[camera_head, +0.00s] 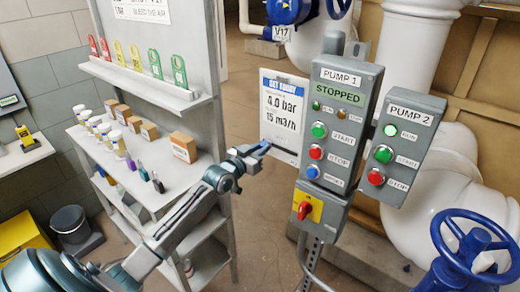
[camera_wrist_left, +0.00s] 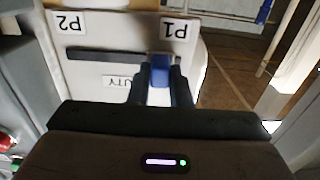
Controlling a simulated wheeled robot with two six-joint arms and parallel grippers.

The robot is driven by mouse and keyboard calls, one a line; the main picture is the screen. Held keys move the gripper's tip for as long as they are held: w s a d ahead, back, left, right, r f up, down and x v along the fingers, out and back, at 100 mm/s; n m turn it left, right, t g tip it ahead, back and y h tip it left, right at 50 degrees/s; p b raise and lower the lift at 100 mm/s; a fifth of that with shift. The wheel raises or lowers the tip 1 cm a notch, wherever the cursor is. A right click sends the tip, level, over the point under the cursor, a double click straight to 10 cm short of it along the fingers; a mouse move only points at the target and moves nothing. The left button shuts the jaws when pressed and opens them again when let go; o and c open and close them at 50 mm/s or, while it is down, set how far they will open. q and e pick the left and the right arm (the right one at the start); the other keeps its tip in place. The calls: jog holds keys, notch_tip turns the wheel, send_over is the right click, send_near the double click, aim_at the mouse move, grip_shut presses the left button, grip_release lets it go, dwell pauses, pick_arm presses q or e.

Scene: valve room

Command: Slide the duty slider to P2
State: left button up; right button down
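The duty slider's blue knob (camera_wrist_left: 160,68) sits at the P1 end of a dark slot (camera_wrist_left: 105,56) in a pale panel, which appears upside down in the left wrist view. The P1 label (camera_wrist_left: 180,29) is beside the knob, and the P2 label (camera_wrist_left: 73,22) is at the slot's other end. My left gripper (camera_wrist_left: 161,82) has one finger on each side of the knob, with no clear gap, and appears shut on it. My right gripper is not in view.
The pump 1 box (camera_head: 340,95) reads STOPPED, and the pump 2 box (camera_head: 407,145) is beside it. A red switch on a yellow plate (camera_head: 307,206) is below. A shelf unit (camera_head: 145,190) with bottles and boxes stands left of my arm. A blue valve wheel (camera_head: 480,240) is lower right.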

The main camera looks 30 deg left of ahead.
aim_at(293, 153)
pick_arm(q)
grip_shut()
jog(key=d+p, duration=0.1)
jog(key=d, duration=0.1)
jog(key=d+p, duration=0.1)
jog(key=d, duration=0.2)
jog(key=d+p, duration=0.1)
jog(key=d, duration=0.2)
jog(key=shift+s+d, duration=0.25)
jog(key=shift+s, duration=0.1)
jog(key=shift+d, duration=0.3)
jog(key=shift+f, duration=0.1)
jog(key=shift+o, duration=2.3)
grip_release()
jog(key=shift+o, duration=1.1)
jog(key=shift+d, duration=0.25)
